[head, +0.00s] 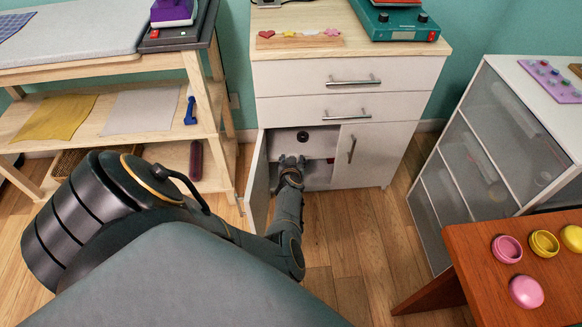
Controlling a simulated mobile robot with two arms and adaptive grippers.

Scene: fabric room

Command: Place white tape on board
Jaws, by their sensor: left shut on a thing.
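My left gripper (291,160) reaches into the open lower left compartment of the white cabinet (350,90). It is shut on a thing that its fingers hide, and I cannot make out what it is. I cannot pick out the white tape for certain. A small dark round thing (303,136) shows in the compartment just above the gripper, too small to name. A light wooden board (300,40) with several small coloured shapes lies on the cabinet top, but I cannot tell whether it is the task's board. My right gripper is not in view.
The cabinet's left door (257,180) stands open beside my forearm. Its right door (353,150) looks shut. A wooden shelf unit (100,140) stands left, a grey-fronted drawer unit (480,150) right. A brown table (490,250) with pink and yellow round things is at lower right.

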